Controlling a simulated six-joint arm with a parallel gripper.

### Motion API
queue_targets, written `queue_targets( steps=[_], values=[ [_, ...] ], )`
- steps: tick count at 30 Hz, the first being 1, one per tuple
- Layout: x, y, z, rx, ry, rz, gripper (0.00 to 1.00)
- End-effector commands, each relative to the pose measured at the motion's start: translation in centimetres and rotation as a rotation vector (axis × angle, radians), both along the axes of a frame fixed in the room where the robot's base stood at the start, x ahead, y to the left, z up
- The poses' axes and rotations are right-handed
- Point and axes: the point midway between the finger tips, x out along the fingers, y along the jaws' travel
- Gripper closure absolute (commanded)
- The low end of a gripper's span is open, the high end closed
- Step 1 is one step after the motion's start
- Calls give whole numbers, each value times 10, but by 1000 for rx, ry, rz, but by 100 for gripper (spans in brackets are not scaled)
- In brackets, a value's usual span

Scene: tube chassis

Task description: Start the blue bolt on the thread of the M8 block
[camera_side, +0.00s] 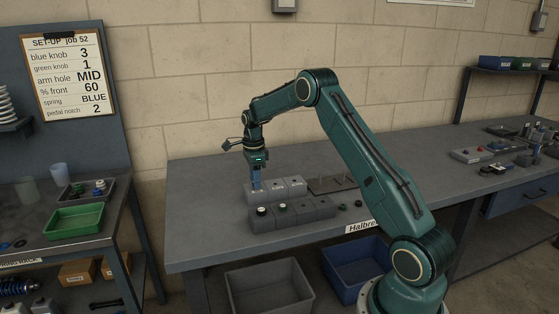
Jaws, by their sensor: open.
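My gripper (256,182) points straight down at the left end of a row of light grey blocks (277,191) on the bench. Its fingertips are at or just above the top of the leftmost block; the view is too small to tell whether they touch. The jaws are open. A blue bolt cannot be made out apart from the bluish fingers. Which block is the M8 block cannot be read.
A brown plate with pins (332,185) lies to the right. Small dark parts (343,207) lie near the bench's front edge. The bench behind is clear.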

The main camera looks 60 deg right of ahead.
Motion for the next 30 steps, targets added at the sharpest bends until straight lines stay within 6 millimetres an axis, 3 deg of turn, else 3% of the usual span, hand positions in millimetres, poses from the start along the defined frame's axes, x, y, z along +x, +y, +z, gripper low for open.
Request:
queue_targets(
  steps=[8,24,30],
  values=[
    [1,0,23,-2,-4,0,60],
    [0,0,110,-2,-4,0,60],
    [0,0,130,-1,-1,0,60]
  ],
)
